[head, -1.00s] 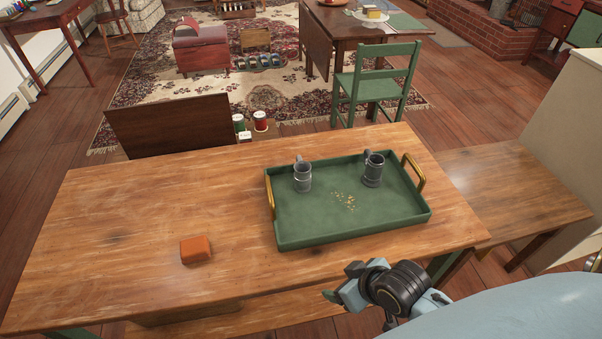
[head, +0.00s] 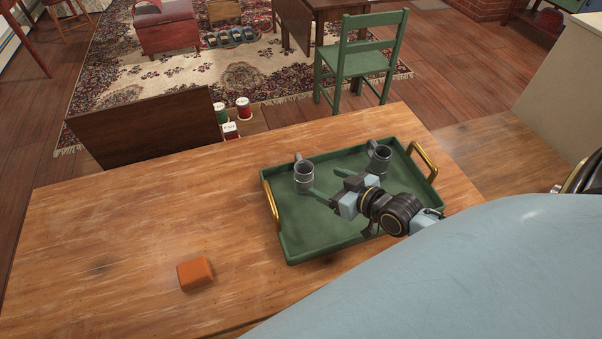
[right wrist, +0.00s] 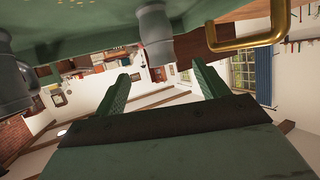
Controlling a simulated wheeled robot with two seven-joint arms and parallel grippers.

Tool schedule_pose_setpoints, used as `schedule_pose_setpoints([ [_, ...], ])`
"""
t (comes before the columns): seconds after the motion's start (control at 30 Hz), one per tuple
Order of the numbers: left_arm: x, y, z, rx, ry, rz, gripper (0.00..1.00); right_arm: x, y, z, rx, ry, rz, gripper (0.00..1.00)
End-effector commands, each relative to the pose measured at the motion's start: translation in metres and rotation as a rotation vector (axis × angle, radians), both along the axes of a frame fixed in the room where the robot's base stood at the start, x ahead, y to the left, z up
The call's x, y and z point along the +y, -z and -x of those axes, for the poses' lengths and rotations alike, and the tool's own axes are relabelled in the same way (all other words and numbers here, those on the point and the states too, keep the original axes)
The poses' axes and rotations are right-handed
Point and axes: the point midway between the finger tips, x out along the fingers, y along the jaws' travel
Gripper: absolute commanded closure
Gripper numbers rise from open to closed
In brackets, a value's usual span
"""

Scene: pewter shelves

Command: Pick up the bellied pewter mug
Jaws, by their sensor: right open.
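Two grey pewter mugs stand upright on the green tray (head: 315,240). The left mug (head: 304,177) has its handle toward the back; the right mug (head: 378,158) is farther right. I cannot tell surely which is the bellied one. My right gripper (head: 324,182) is open and empty above the tray, its green fingers pointing left toward the left mug. In the upside-down right wrist view, the left mug (right wrist: 154,38) lies ahead of the open fingers, apart from them, and the right mug (right wrist: 12,85) is cut off at the edge. My left gripper is out of view.
The tray has raised rims and two gold handles, the left (head: 270,203) and the right (head: 424,160). An orange block (head: 195,273) lies on the wooden table (head: 120,230). The table's left part is otherwise clear. A green chair (head: 360,58) stands behind.

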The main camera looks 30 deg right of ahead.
Motion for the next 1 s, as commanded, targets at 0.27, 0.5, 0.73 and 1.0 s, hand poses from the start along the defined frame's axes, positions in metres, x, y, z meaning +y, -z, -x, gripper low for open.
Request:
schedule_pose_setpoints([
  [0.27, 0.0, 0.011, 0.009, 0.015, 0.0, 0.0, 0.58, 0.009, 0.019, -0.041, 0.0, 0.0, -0.001, 0.27],
  [0.5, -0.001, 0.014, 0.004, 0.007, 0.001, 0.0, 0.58, 0.013, 0.024, -0.054, 0.0, -0.001, -0.001, 0.27],
  [0.73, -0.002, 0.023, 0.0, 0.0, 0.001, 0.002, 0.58, 0.019, 0.039, -0.084, 0.0, 0.0, -0.001, 0.27],
  [1.0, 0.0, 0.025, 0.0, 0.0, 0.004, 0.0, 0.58, 0.022, 0.043, -0.094, 0.002, -0.001, 0.001, 0.27],
])
